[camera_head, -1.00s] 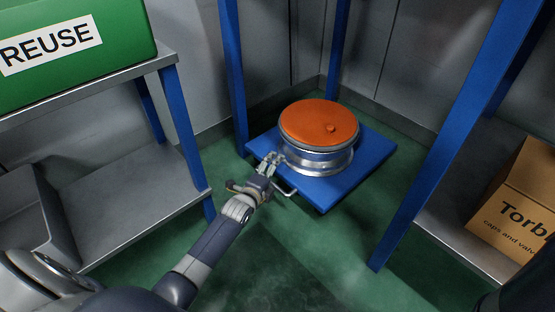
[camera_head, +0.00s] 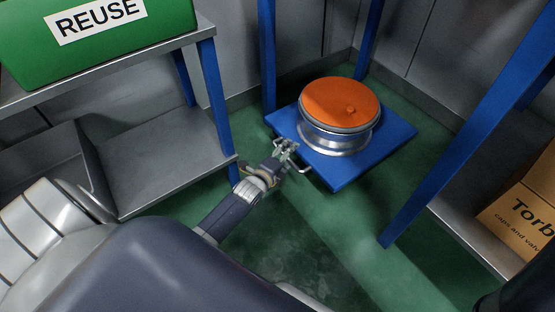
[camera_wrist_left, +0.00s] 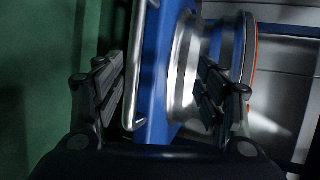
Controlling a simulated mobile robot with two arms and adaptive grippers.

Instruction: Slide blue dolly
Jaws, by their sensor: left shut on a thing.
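The blue dolly (camera_head: 340,178) is a flat blue platform on the green floor, between the blue posts of a frame. A silver wheel rim with an orange top (camera_head: 340,103) lies on it. A thin metal handle (camera_head: 304,165) sticks out from the dolly's near left side. The dolly's wheels are hidden. My right gripper is out of view.
A grey shelf (camera_head: 165,165) with a green REUSE bin (camera_head: 110,35) stands at the left. A blue post (camera_head: 470,130) and a cardboard box (camera_head: 525,210) on a low shelf are at the right. Grey walls close off the back. Green floor is clear in front of the dolly.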

